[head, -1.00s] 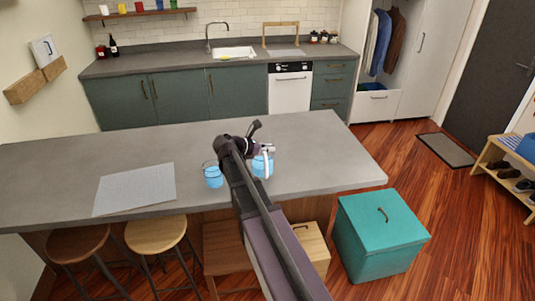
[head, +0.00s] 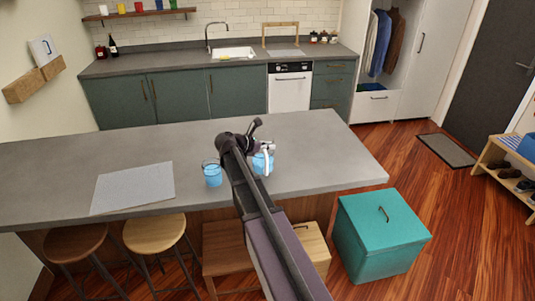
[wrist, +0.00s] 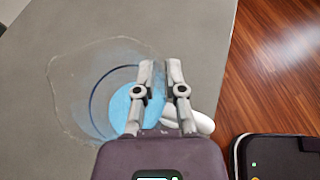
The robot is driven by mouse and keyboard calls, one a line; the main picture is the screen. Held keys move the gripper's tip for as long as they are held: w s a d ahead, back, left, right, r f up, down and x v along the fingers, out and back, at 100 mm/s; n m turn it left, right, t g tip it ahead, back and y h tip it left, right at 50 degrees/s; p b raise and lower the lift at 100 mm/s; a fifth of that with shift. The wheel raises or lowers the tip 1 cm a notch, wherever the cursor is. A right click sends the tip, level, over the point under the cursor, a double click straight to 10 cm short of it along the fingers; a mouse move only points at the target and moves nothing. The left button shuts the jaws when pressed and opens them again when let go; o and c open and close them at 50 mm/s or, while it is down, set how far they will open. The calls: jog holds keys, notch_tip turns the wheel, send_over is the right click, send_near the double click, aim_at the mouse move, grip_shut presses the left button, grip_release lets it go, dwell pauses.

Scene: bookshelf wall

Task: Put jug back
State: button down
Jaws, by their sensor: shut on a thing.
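A clear jug with blue liquid and a white handle (head: 258,163) is at my gripper (head: 266,149), above or on the grey island counter (head: 310,150). In the wrist view the jug (wrist: 100,88) is seen from above, see-through, with the blue liquid showing low in it. My gripper (wrist: 161,68) is shut on the jug at its handle side; part of the white handle shows beside the fingers. I cannot tell whether the jug's base touches the counter. A clear glass of blue liquid (head: 212,176) stands to the left, apart from the jug.
A pale mat (head: 133,188) lies on the counter's left part. The counter right of the jug is clear. A teal box (head: 380,245) and stools (head: 155,232) stand in front. The back counter has a sink (head: 233,52) and a shelf of cups (head: 140,13).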

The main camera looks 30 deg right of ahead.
jog(key=shift+f+b, duration=0.6)
jog(key=shift+f, duration=0.4)
jog(key=c, duration=0.7)
grip_release()
jog(key=shift+r, duration=0.2)
jog(key=p+v, duration=0.4)
jog(key=v, duration=0.8)
jog(key=shift+p, duration=0.35)
